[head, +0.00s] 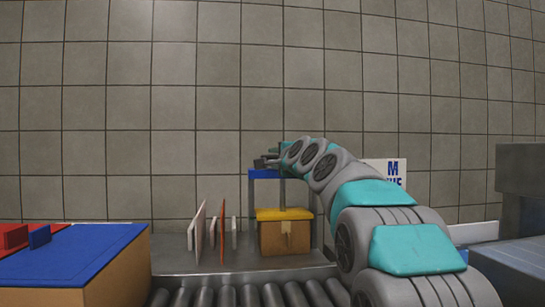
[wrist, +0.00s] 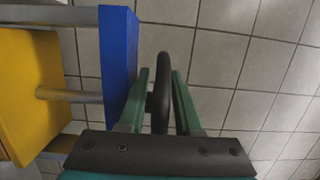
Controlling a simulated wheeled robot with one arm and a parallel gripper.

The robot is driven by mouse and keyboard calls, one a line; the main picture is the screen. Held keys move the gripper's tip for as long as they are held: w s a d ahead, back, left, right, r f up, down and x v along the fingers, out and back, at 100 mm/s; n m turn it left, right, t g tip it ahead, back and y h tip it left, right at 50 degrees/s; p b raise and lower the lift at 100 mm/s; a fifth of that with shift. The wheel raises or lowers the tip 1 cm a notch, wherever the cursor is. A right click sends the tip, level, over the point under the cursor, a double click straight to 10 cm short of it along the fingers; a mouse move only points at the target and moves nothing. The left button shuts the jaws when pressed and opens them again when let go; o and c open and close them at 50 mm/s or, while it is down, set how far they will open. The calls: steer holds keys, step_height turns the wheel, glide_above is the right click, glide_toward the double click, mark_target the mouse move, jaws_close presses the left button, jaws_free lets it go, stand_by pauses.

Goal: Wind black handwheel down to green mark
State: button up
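The black handwheel (wrist: 160,95) shows edge-on in the wrist view, between the two green fingers of my gripper (wrist: 160,85). Narrow gaps show beside its rim, so the fingers look open around it. In the head view my gripper (head: 266,161) is just above the press's blue top beam (head: 266,174), and the wheel is hard to make out there. The blue beam (wrist: 118,65) and yellow plate (wrist: 30,90) are left in the wrist view, joined by a grey rod (wrist: 70,95). The yellow plate (head: 284,214) sits low on a tan box (head: 273,240). I cannot make out the green mark.
Thin upright panels (head: 221,230) stand left of the press. A roller conveyor (head: 240,296) runs in front. A blue-topped box (head: 70,255) is at lower left, and a grey block (head: 520,215) at right. A white sign (head: 393,171) is behind my arm.

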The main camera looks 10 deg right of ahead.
steer(key=shift+w+a, duration=0.1)
steer(key=shift+w, duration=0.5)
jaws_close()
